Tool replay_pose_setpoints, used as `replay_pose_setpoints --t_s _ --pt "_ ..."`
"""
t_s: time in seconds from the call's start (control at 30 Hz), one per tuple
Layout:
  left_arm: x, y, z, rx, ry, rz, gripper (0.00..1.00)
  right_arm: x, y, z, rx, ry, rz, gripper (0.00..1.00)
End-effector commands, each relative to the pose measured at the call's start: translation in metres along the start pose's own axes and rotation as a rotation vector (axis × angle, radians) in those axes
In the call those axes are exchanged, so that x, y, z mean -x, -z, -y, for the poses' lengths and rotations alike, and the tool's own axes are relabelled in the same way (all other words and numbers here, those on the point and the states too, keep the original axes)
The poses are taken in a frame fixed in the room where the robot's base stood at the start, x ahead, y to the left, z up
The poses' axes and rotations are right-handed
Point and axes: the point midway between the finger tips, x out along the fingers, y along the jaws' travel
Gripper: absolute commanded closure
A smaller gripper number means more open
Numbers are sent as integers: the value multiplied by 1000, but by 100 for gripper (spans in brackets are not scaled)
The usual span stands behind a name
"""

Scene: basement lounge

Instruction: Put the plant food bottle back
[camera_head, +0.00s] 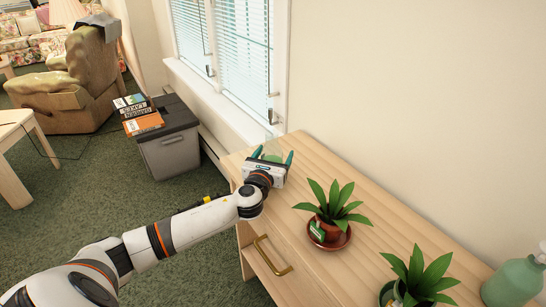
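My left gripper (274,154) is over the far left end of the wooden cabinet top, near the window. Its two teal fingers stand apart, with a small pale green thing (272,158) between them. This may be the plant food bottle, but the gripper body hides most of it. I cannot tell whether the fingers touch it or whether it rests on the cabinet. A green bottle with a pale top (512,283) stands at the right edge of the view, partly cut off. My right gripper is not in view.
The wooden cabinet (340,277) has a brass drawer handle (272,257). A potted plant (331,212) on a red saucer stands mid-cabinet, and another plant (420,276) is nearer. A grey bin (170,148) with books (139,116) stands left of the cabinet. Wall and window border the back.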

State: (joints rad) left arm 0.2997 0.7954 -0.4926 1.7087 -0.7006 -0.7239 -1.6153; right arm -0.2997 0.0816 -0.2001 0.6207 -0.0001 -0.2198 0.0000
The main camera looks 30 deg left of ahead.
Motion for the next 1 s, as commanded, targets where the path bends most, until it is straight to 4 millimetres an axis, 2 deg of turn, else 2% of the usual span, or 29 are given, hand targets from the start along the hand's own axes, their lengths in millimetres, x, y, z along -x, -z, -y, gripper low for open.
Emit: replay_pose_setpoints --t_s 0.17,0.5,0.7,1.0 --pt "11 1 0 -1 -2 1 23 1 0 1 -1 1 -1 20" --pt "80 0 0 -3 -3 2 23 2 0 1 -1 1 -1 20" --pt "110 1 0 -1 -2 1 23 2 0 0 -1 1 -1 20" --pt "120 2 0 0 0 -1 23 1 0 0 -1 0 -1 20"
